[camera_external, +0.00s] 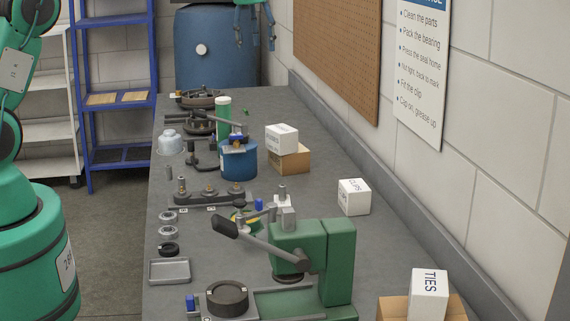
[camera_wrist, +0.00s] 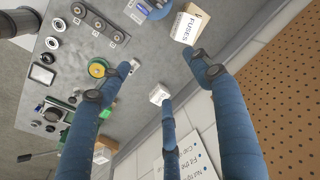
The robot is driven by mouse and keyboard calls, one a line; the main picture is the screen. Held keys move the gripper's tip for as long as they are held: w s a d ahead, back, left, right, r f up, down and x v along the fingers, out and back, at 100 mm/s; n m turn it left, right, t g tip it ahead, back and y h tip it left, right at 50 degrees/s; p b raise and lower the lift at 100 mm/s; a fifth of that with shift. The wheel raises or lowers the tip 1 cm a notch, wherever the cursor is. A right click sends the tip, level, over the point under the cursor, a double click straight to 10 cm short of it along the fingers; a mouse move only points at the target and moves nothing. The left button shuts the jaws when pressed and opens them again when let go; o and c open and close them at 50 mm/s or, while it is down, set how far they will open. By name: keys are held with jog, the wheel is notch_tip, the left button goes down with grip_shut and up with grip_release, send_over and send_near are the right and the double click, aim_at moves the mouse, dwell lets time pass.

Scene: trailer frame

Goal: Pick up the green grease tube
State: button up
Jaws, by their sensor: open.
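The green grease tube (camera_external: 223,117) stands upright on the grey workbench (camera_external: 350,250) in the external view, toward the far end and behind a blue can. Its lower part is partly hidden. I cannot make it out in the wrist view. My gripper (camera_external: 255,43) hangs above the far end of the bench, well above and beyond the tube, with its blue fingers spread and empty.
The blue can (camera_external: 238,163) stands close to the tube, with a white box (camera_external: 281,138) on a cardboard box (camera_external: 291,160) to its right. A green press (camera_external: 313,255) fills the near bench. The wall and pegboard (camera_external: 340,50) bound the right side.

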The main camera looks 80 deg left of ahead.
jog(key=s+a+f+p, duration=0.1)
jog(key=a+f, duration=0.8)
jog(key=a, duration=0.5)
jog(key=g+h+p, duration=0.1)
jog(key=p, duration=0.1)
send_over(220, 126)
jog(key=a, duration=0.2)
jog(key=shift+m, duration=0.3)
jog(key=f, duration=1.2)
jog(key=shift+w+a, duration=0.2)
jog(key=shift+w, duration=0.15)
jog(key=shift+f, duration=0.15)
jog(key=shift+f, duration=4.15)
jog(key=shift+s+a+f, duration=0.1)
jog(key=shift+f, duration=1.2)
jog(key=shift+s+a+f, duration=0.1)
jog(key=shift+f, duration=1.2)
